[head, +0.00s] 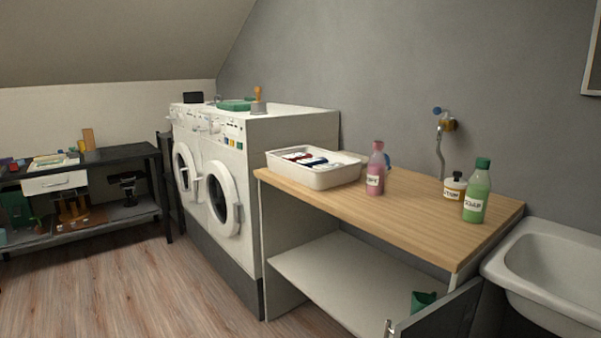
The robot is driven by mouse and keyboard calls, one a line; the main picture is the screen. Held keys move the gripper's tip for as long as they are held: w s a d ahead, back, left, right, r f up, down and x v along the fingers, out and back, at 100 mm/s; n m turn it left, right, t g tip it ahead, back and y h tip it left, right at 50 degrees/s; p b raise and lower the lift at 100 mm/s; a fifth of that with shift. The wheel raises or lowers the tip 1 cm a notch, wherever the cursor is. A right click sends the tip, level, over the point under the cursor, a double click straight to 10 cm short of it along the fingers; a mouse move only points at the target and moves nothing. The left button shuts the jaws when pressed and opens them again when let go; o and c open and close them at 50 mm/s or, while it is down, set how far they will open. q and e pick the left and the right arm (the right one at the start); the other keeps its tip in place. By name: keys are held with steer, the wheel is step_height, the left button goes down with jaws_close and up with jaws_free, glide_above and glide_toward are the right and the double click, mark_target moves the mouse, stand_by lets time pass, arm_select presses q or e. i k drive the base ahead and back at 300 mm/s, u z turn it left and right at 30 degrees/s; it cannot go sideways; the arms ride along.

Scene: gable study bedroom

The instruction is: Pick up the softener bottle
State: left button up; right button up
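A pink bottle (376,172) with a pink cap and a white label stands upright near the middle of the wooden counter (425,213). A green bottle (477,194) with a dark green cap and a white label stands upright near the counter's right end. The lettering is too small to read surely, so I cannot tell for certain which is the softener bottle. Neither gripper is in view.
A white tray (337,176) with dark items stands left of the pink bottle. White washing machines (285,127) stand left, a white basin (560,262) right. Below the counter, a grey door (437,313) stands open.

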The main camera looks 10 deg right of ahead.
mark_target(377, 163)
steer(key=u, duration=0.65)
steer(key=i, duration=2.75)
steer(key=z, duration=2.15)
